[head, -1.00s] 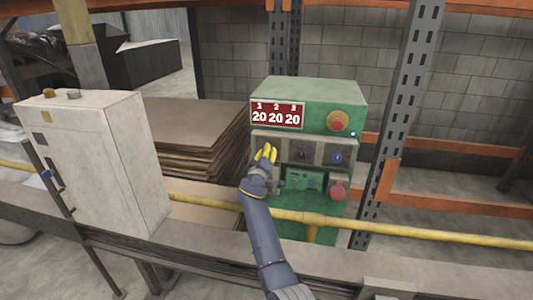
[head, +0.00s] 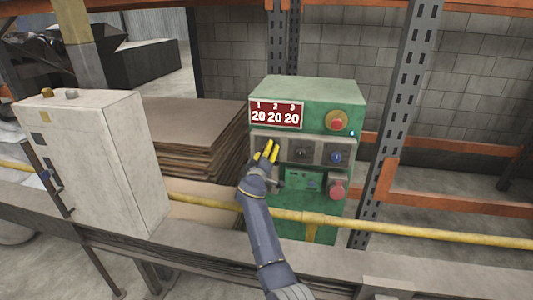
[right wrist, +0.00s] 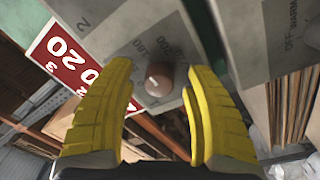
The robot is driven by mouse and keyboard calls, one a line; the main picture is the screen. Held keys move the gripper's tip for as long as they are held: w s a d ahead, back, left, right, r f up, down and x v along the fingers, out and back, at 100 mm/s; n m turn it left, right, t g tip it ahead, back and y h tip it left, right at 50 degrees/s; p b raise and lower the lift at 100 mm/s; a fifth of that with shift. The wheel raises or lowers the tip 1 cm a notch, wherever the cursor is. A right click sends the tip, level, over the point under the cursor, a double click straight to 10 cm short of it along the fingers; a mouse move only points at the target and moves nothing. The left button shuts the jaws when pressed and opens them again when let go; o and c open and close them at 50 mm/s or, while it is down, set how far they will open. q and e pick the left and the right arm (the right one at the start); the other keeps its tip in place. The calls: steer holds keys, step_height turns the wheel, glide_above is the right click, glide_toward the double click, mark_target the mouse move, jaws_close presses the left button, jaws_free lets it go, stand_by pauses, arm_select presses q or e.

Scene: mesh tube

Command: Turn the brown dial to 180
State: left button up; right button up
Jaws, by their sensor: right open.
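The brown dial (right wrist: 158,78) is a small round knob with a white mark, on a grey panel with printed numbers in the right wrist view. In the head view it is hidden behind my yellow fingers. My right gripper (head: 268,150) is at the left of the green machine's (head: 308,92) grey control panel. Its fingers are open, one on each side of the dial, with visible gaps and no clear contact. The red display (head: 276,116) reads 20 under each of 1, 2 and 3. My left gripper is not in view.
A black dial (head: 302,153) and a blue dial (head: 336,157) sit right of my gripper. Red buttons are above (head: 337,121) and below (head: 337,189). A yellow rail (head: 400,228) crosses in front. A white cabinet (head: 95,165) stands left, beside stacked brown sheets (head: 190,130).

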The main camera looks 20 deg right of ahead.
step_height(320, 180, up, 9)
steer(key=shift+d+f, duration=0.1)
steer(key=shift+d, duration=0.05)
steer(key=shift+r, duration=0.65)
